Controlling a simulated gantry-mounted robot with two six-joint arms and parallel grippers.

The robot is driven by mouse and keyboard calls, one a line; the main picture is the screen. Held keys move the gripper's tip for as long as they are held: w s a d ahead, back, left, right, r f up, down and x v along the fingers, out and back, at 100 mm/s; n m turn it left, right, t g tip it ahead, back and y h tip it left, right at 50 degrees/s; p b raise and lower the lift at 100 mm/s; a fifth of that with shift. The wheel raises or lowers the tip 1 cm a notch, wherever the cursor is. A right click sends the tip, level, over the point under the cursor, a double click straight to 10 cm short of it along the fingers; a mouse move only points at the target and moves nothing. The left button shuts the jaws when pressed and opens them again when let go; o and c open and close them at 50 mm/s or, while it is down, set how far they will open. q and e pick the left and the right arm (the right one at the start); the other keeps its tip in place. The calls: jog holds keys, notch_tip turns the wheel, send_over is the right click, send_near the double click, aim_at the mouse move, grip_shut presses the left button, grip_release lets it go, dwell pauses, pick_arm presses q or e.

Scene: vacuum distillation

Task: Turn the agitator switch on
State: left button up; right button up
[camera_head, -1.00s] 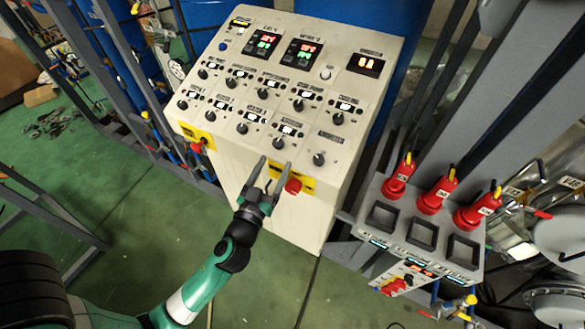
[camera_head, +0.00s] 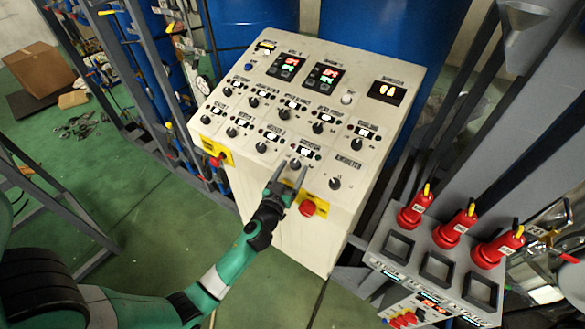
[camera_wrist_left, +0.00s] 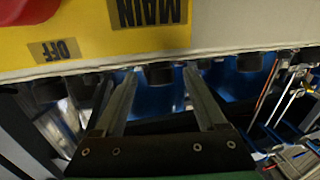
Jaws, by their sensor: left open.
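The cream control panel (camera_head: 255,165) has rows of black rotary knobs with small labels, too small to read with certainty. My left gripper (camera_head: 293,166) is open at the panel's lower front edge. Its two fingers point up the panel, and in the head view their tips lie on either side of a bottom-row knob (camera_head: 295,164). I cannot tell whether they touch it. In the left wrist view the open fingers (camera_wrist_left: 159,75) reach the panel edge, with a dark knob (camera_wrist_left: 160,74) between them, partly hidden by the edge. My right gripper is out of view.
A red button on a yellow plate (camera_head: 307,208) sits on the front face just right of the left gripper; another (camera_head: 216,161) is farther left. A lone knob (camera_head: 334,183) is at lower right. Red-handled devices (camera_head: 455,225) stand on a grey unit at right.

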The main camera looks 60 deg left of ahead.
pick_arm(q)
jog(key=shift+w+a, duration=0.1)
jog(key=shift+a, duration=0.05)
grip_shut()
dwell(0.4)
